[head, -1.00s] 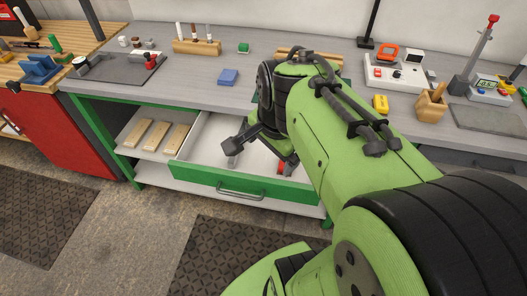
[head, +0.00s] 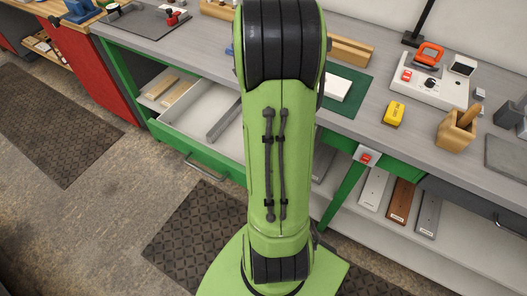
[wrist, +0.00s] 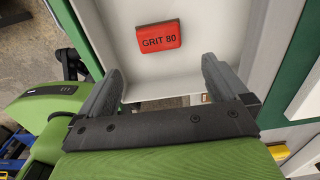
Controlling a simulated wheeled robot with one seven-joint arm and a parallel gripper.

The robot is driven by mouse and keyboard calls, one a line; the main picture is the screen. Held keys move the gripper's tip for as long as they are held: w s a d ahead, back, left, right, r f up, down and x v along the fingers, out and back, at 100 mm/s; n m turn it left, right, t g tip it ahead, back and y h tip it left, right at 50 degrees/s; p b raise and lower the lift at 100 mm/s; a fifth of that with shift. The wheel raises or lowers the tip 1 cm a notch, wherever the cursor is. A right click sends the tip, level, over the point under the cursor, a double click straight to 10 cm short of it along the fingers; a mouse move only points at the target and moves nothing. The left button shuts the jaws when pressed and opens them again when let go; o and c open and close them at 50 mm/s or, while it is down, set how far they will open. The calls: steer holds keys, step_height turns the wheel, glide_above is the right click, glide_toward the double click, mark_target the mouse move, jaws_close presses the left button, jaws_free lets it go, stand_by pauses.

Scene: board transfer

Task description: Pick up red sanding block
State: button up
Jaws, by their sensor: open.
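The red sanding block (wrist: 159,38), marked "GRIT 80", lies on the pale floor of the open drawer in the wrist view. My gripper (wrist: 161,75) is open and empty, its two dark fingers spread wide. In that picture the block sits above the fingertips, between the lines of the two fingers and apart from both. The open drawer (head: 182,148) shows in the head view, partly covered by my green arm. The block and my gripper are hidden behind my arm there.
The drawer's walls (wrist: 224,50) stand close around the gripper. A grey bar (head: 222,120) shows inside the drawer in the head view. Boards lie on the shelf at right.

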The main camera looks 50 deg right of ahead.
step_height(320, 180, down, 6)
steer(key=shift+s+d+f+b, duration=0.1)
steer(key=shift+b, duration=0.7)
step_height(320, 180, down, 6)
steer(key=shift+r+b, duration=0.15)
steer(key=shift+b, duration=0.95)
steer(key=shift+a+r, duration=0.1)
steer(key=shift+a, duration=0.1)
steer(key=c, duration=0.9)
